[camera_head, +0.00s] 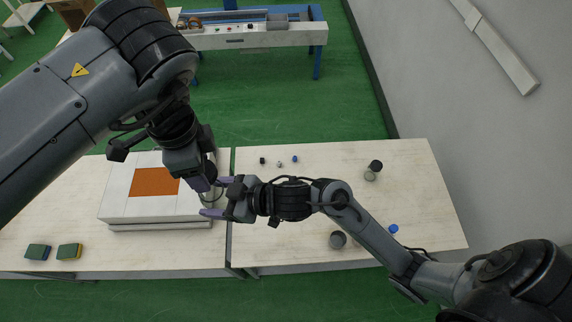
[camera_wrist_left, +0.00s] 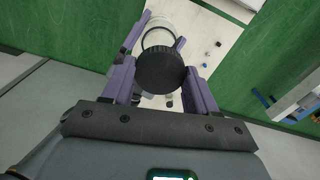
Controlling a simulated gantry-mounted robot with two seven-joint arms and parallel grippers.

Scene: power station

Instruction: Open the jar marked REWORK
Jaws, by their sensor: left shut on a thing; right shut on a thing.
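A clear jar (camera_head: 210,193) stands between my two grippers near the seam of the two tables, mostly hidden by them in the head view. Its black lid (camera_wrist_left: 161,68) fills the middle of the left wrist view, with clear glass (camera_wrist_left: 180,18) beyond it. My left gripper (camera_head: 203,184) comes from above and is shut on the black lid. My right gripper (camera_head: 213,198) comes from the right and is shut on the jar body below the lid. The lid appears still against the jar. No REWORK marking is readable.
A white box with an orange panel (camera_head: 154,182) is close on the left. Several small caps (camera_head: 279,163) lie behind the right arm. Another black-lidded jar (camera_head: 373,170), a grey container (camera_head: 338,240) and a blue cap (camera_head: 393,228) are right.

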